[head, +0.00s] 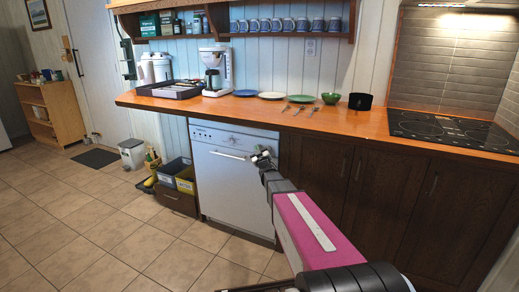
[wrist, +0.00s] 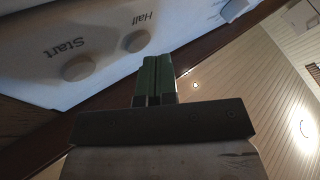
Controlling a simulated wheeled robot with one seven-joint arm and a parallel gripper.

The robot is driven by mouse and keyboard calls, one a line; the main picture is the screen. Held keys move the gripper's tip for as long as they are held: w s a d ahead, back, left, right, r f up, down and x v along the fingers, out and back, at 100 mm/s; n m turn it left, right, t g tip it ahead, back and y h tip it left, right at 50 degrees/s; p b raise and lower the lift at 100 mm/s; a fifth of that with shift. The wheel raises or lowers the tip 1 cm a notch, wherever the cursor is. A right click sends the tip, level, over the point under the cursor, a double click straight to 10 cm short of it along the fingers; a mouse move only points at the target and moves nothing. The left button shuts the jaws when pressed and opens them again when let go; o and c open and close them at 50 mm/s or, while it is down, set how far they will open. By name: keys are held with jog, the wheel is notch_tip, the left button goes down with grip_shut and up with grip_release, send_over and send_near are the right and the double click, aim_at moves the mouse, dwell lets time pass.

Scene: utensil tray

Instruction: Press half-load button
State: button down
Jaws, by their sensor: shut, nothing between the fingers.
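The white dishwasher (head: 225,180) stands under the counter in the head view, with its control panel along the top edge. In the wrist view the panel (wrist: 105,35) appears upside down. The round half-load button (wrist: 137,41) sits next to the word "Half". A similar round button (wrist: 78,67) sits next to the word "Start". My gripper (head: 262,154) is at the dishwasher's upper right. In the wrist view its green fingertips (wrist: 152,62) are shut together and empty, just beside the half-load button. I cannot tell whether they touch it.
A third control (wrist: 234,9) is on the panel at the upper right of the wrist view. The wooden counter (head: 340,122) runs above the dishwasher. The dishwasher's door handle (head: 228,156) lies left of my gripper. Bins (head: 174,172) stand at the left.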

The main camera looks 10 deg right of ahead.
jog(key=shift+s+a, duration=0.15)
jog(key=shift+s, duration=0.05)
jog(key=s+a, duration=0.1)
jog(key=s, duration=0.1)
jog(key=s+a, duration=0.2)
jog(key=shift+s+a, duration=0.2)
jog(key=shift+s, duration=0.2)
dwell(0.3)
jog(key=s+d+f+m+g+h, duration=0.25)
jog(key=s+f+m+g, duration=0.25)
jog(key=s+f+g, duration=0.65)
jog(key=s+f+m+g, duration=0.1)
jog(key=s+f+g, duration=0.2)
jog(key=s, duration=0.8)
jog(key=s+f+m+g, duration=0.1)
jog(key=s+f+g, duration=0.3)
jog(key=s, duration=0.7)
jog(key=shift+a+g, duration=0.45)
jog(key=shift+g, duration=0.6)
